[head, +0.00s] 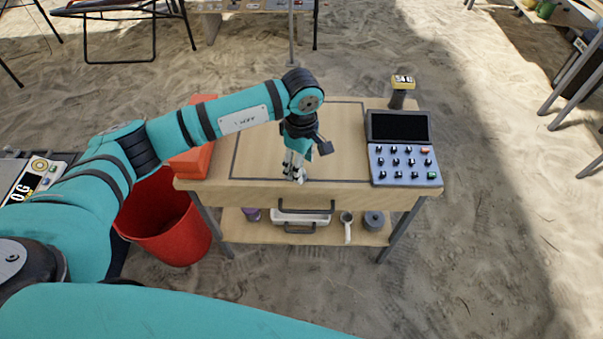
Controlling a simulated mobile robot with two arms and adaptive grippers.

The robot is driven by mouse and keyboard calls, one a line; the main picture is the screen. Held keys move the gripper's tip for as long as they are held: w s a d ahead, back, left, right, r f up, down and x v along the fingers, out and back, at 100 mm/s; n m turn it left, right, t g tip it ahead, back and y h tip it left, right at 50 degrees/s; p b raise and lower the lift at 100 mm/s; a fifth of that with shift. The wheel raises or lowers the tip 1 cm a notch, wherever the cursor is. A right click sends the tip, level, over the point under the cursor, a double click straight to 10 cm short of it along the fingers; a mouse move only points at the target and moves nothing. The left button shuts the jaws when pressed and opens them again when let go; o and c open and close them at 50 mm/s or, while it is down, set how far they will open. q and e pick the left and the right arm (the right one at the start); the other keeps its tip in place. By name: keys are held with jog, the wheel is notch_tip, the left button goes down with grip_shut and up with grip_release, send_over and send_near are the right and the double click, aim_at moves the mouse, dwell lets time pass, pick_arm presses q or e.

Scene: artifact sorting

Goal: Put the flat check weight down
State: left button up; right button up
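My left gripper (295,177) points down over the front part of the wooden table top (340,150), inside a dark outlined rectangle. Its fingers are small here and look close together. I cannot tell whether they are open or shut, nor whether they touch the table. No flat check weight can be made out in or under the fingers. A dark round piece (374,220) lies on the lower shelf; I cannot tell whether it is a weight. My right gripper is not in view.
A keypad device with a dark screen (400,128) and a yellow-topped handheld tool (402,84) are on the table's right. An orange box (192,163) is at its left, above a red bin (165,225). The lower shelf (240,230) holds a white case (300,217).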

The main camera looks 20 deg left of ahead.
pick_arm(q)
jog(key=shift+f, duration=1.45)
grip_shut()
